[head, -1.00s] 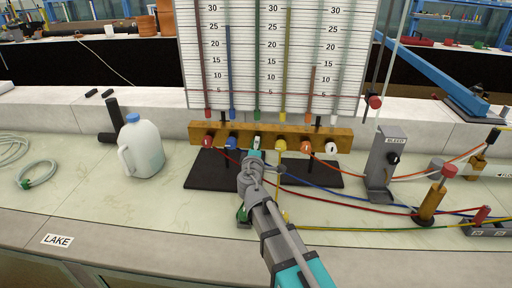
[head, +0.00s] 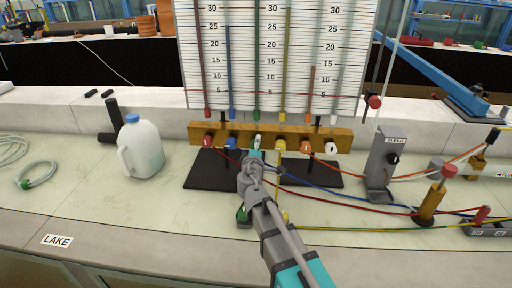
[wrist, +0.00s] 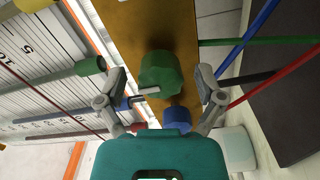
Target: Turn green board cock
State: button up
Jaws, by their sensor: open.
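The green board cock (wrist: 160,74) is a round green knob on the wooden manifold bar in the wrist view. In the head view it sits at the middle of the bar, mostly hidden by my gripper (head: 252,158). My gripper in the wrist view (wrist: 157,78) is open, with one finger on each side of the green cock. Gaps show between the fingers and the knob, so it is not gripped. A blue cock (wrist: 177,115) is beside it, close to the right finger in the wrist view; it also shows in the head view (head: 232,143).
The wooden bar (head: 345,137) also carries red (head: 208,141), yellow (head: 280,145), orange (head: 305,147) and white (head: 331,148) cocks. The scaled board (head: 220,60) rises behind it. Coloured hoses run right across the bench. A white jug (head: 141,148) stands left; the bleed stand (head: 383,165) is right.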

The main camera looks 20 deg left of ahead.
jog(key=shift+s, duration=0.15)
jog(key=v, duration=1.1)
jog(key=shift+s+d, duration=0.2)
jog(key=shift+s, duration=0.15)
dwell(0.4)
